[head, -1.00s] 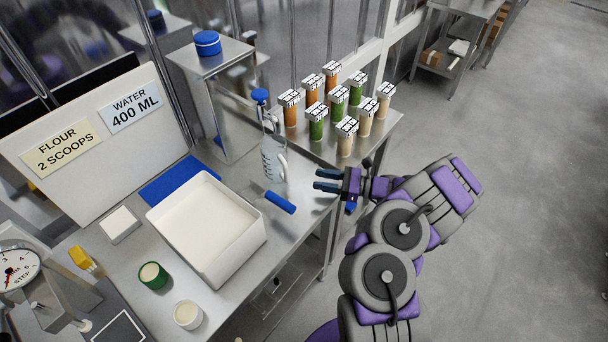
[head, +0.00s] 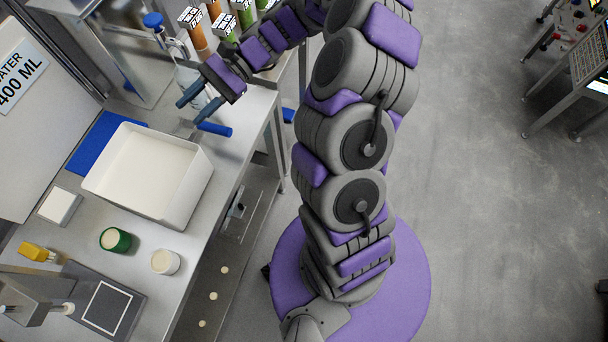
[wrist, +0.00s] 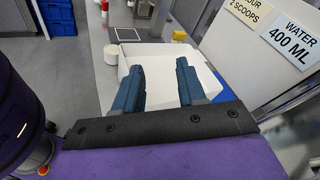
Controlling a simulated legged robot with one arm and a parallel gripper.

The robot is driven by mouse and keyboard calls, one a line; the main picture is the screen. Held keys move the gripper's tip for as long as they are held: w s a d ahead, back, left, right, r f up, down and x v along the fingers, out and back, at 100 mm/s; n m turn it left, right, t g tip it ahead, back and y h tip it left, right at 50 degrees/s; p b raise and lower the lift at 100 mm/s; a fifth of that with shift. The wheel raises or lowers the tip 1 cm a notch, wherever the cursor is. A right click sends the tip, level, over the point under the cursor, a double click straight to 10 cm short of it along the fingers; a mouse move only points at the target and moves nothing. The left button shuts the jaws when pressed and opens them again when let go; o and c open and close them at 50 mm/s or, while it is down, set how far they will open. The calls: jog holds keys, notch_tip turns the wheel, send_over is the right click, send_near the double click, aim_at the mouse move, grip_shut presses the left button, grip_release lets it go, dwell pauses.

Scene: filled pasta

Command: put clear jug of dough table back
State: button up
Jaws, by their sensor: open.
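The clear jug (head: 186,74) stands on the steel table (head: 225,170) at the back right, below the blue-capped tap. It is partly hidden behind my gripper in the head view and I cannot make it out in the wrist view. My gripper (head: 198,103) is open, its two blue fingers at the near side of the jug. I cannot tell whether they touch it. The wrist view shows the open fingers (wrist: 158,66) with nothing seen held between them, pointing over the white tub.
A white tub (head: 197,193) of pale contents sits mid-table, with a blue-handled tool (head: 214,129) beside it. A green-rimmed cup (head: 115,239) and a white cup (head: 165,262) stand near the front edge. Several filled jars (head: 224,25) stand behind my wrist.

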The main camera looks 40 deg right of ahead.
jog(key=s+a+r+n+g+h, duration=0.1)
jog(key=s+a+r+n+h, duration=0.15)
jog(key=s, duration=0.45)
jog(key=s+a+r+n+g+h, duration=0.1)
jog(key=s+a+n+h, duration=0.1)
jog(key=s+n+h, duration=0.3)
jog(key=s+d+f+n+t+h, duration=0.1)
jog(key=s+d+n+t+h, duration=0.2)
jog(key=s+d+h, duration=0.5)
jog(key=s+d, duration=0.4)
jog(key=s, duration=0.4)
jog(key=shift+s, duration=0.15)
